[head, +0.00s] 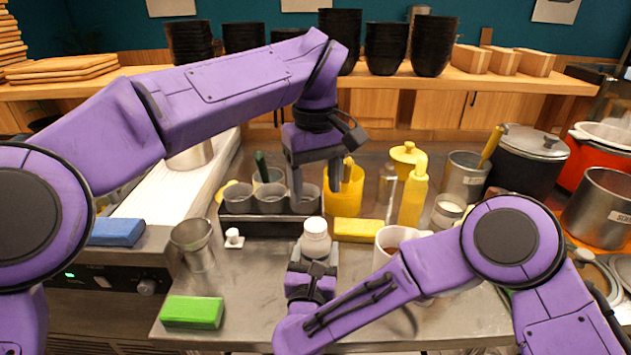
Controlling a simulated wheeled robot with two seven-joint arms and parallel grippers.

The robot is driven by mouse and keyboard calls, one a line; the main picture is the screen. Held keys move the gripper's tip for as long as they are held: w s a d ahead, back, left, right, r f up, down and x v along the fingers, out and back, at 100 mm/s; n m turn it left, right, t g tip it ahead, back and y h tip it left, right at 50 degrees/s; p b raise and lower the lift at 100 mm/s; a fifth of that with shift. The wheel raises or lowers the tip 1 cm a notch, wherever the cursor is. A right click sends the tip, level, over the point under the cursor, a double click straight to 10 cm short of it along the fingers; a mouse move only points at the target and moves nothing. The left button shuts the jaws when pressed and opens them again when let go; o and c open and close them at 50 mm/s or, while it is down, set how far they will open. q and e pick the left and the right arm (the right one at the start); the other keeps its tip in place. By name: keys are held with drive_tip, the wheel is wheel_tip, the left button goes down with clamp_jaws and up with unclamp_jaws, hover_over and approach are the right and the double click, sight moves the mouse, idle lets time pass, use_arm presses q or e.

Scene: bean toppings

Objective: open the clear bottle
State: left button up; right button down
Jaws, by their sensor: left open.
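A small pale bottle with a white cap (316,227) stands upright near the middle of the metal counter. Its body looks whitish, and its lower part is hidden by my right gripper (313,264), which is shut on it from the near side. My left gripper (318,188) is open and empty, pointing down above and just behind the bottle, with its fingertips apart from the cap. A slim clear container (387,187) stands farther back to the right; I cannot tell whether it is a bottle.
A dark rack with grey cups (270,198) stands behind left. A yellow sponge (358,230), yellow squeeze bottle (413,195) and white mug (385,240) crowd the right. A green sponge (192,312) lies front left. The counter between is mostly clear.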

sight(316, 224)
use_arm(q)
drive_tip(key=shift+f, duration=0.15)
wheel_tip(316, 224, down, 8)
drive_tip(key=shift+r, duration=0.15)
drive_tip(key=c, duration=1.1)
drive_tip(key=n, duration=1.1)
drive_tip(key=shift+n, duration=0.3)
drive_tip(key=n, duration=0.9)
drive_tip(key=shift+r, duration=0.1)
drive_tip(key=n, duration=3)
drive_tip(key=shift+r, duration=0.1)
drive_tip(key=n, duration=0.2)
drive_tip(key=shift+n, duration=0.4)
